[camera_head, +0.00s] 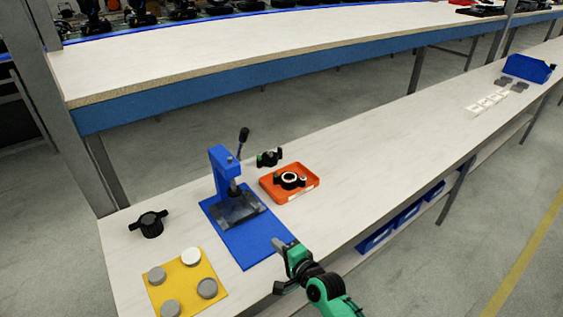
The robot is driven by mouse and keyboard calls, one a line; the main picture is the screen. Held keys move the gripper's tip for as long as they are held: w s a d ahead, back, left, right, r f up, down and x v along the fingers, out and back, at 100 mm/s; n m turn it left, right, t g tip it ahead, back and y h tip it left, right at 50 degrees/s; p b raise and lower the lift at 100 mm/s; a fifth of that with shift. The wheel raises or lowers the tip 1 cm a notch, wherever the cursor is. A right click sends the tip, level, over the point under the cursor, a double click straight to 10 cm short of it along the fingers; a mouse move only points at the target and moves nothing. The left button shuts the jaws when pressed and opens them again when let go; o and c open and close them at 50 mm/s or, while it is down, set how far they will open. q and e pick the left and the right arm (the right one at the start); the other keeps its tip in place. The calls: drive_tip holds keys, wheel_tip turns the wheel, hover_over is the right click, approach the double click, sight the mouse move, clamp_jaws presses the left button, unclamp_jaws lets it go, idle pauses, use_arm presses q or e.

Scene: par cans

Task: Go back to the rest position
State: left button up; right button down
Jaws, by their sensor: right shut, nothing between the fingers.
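My right gripper (282,245) is at the bottom centre, at the end of a green and black arm. It is shut and empty, near the right edge of the blue mat (257,254). My left gripper is not in view. A blue hand press (222,172) with a black lever stands on the blue mat. An orange tray (302,193) behind the gripper holds a black part with a white ring (289,180). A similar black and green part (269,157) is beside the press.
A yellow mat (183,270) with grey and white discs lies at the lower left. A black part (150,224) sits behind it. White trays (487,104) and a blue bin (527,68) stand far right. Blue bins (407,217) sit under the bench. The bench's middle is clear.

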drive_tip(key=s+d+f+n+g+h, duration=0.1)
drive_tip(key=s+d+n+g+h, duration=0.25)
drive_tip(key=s+d, duration=0.6)
drive_tip(key=s+d+f+n+g+h, duration=0.1)
drive_tip(key=s+d+n+g+h, duration=0.35)
drive_tip(key=s, duration=0.75)
drive_tip(key=s+d+n+g+h, duration=0.1)
drive_tip(key=s+d+n, duration=0.4)
drive_tip(key=s+d, duration=0.55)
wheel_tip(320, 180, down, 27)
drive_tip(key=s+g+p, duration=0.1)
drive_tip(key=s+p, duration=0.1)
drive_tip(key=p, duration=0.1)
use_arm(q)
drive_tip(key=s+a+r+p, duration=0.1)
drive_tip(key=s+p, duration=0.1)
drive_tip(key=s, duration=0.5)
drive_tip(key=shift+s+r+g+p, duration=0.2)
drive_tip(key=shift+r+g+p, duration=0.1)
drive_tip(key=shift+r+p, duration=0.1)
use_arm(e)
drive_tip(key=s+d+f+g, duration=0.1)
drive_tip(key=s+d+f, duration=0.2)
drive_tip(key=s+f, duration=1.4)
drive_tip(key=shift+s+f, duration=0.2)
drive_tip(key=shift+s, duration=0.65)
drive_tip(key=shift+a, duration=0.1)
